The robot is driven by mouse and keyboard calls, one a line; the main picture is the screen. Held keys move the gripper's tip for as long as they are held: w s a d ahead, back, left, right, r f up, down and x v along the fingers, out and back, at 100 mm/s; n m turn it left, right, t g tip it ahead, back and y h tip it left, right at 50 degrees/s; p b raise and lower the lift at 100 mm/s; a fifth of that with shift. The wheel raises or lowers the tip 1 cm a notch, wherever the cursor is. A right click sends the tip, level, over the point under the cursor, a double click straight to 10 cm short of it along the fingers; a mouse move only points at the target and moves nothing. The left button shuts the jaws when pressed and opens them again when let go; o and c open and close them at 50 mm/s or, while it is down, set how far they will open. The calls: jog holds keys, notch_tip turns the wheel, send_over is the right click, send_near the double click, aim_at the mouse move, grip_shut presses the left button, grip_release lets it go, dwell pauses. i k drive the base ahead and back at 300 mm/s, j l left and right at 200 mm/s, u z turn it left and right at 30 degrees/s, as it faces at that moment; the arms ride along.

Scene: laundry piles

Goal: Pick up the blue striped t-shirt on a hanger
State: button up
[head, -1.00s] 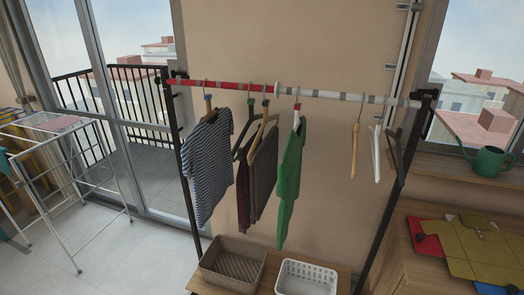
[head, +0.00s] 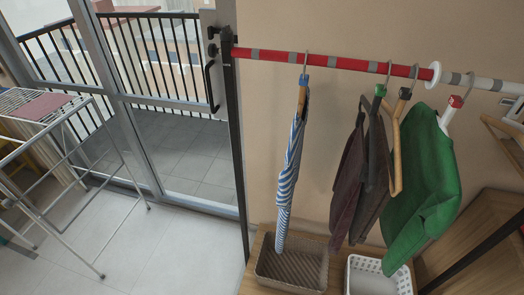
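The blue and white striped t-shirt (head: 289,172) hangs on a wooden hanger (head: 302,97) from the red part of the rail (head: 345,63). It is leftmost of the garments and is seen nearly edge-on. Its hook has a blue piece at the neck. Its lower end hangs just above or in front of the brown basket; I cannot tell which. My gripper is not in view.
Dark garments (head: 350,180) and a green garment (head: 425,185) hang to the right, past a gap. A brown basket (head: 290,268) and a white basket (head: 378,278) stand below. The rack's black post (head: 238,150) is left of the shirt. A drying rack (head: 70,150) stands at far left, with clear floor between.

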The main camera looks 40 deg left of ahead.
aim_at(287, 178)
jog(key=u, duration=0.85)
